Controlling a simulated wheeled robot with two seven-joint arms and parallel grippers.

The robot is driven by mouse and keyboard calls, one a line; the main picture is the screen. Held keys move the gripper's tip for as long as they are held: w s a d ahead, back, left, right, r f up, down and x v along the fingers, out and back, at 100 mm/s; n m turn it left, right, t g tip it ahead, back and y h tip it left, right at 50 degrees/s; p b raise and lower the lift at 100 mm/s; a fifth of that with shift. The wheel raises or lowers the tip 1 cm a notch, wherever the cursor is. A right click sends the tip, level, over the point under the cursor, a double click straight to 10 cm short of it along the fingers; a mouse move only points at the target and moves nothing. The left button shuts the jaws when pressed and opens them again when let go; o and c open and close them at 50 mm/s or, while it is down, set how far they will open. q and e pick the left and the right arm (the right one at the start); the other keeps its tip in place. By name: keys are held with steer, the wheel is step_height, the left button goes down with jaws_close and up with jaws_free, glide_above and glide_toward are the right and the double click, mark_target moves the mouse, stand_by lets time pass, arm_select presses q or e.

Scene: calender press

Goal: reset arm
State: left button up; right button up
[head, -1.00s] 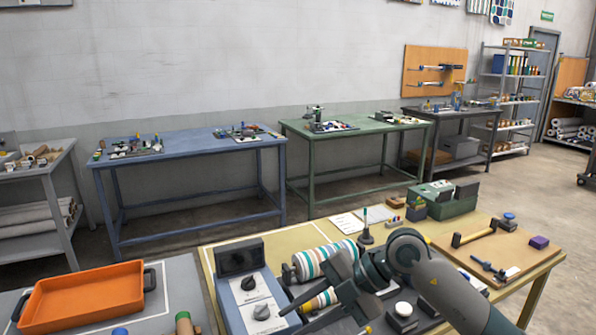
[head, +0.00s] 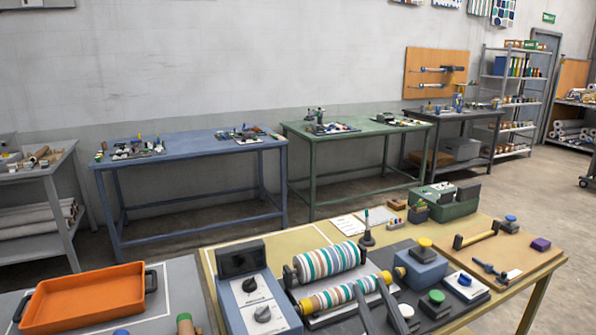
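My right gripper (head: 370,285) shows at the bottom edge, to the right of the control box. Its two grey fingers point up in the picture, with a gap between them and nothing seen in it. The fingers overlap the view of the press's right end; I cannot tell whether they touch anything. The calender press has a large striped roller (head: 330,262) and a smaller yellow-ended striped roller (head: 340,294) in front. The rest of my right arm is out of view. My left gripper is not in view.
A control box (head: 262,303) with knobs stands left of the rollers. A blue block (head: 421,270) with a yellow knob, a green button (head: 436,297) and a blue button (head: 465,281) stand at right. An orange tray (head: 85,297) lies at left. A hammer (head: 476,234) lies on a board.

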steer(key=s+d+f+m+g+h, duration=0.1)
steer(key=s+d+f+g+h, duration=0.2)
steer(key=f, duration=0.5)
steer(key=s+d+f+m+g+h, duration=0.1)
steer(key=s+d+f+m+g, duration=0.2)
steer(key=f, duration=0.4)
steer(key=s+d+f+g+h, duration=0.25)
steer(key=s+f, duration=0.25)
steer(key=f, duration=0.3)
steer(key=s+f+n+g+y, duration=0.1)
steer(key=s+f+g, duration=0.45)
steer(key=s, duration=0.55)
steer(key=s+f+g, duration=0.4)
steer(key=s+f, duration=0.3)
steer(key=s, duration=0.4)
step_height(320, 180, down, 24)
steer(key=w+a, duration=0.1)
steer(key=s+d+f, duration=0.1)
steer(key=s+f, duration=0.6)
steer(key=f, duration=0.3)
steer(key=s+f+n+g, duration=0.1)
steer(key=s+f, duration=0.6)
steer(key=f, duration=0.3)
steer(key=shift+s+d, duration=0.35)
steer(key=shift+s, duration=0.05)
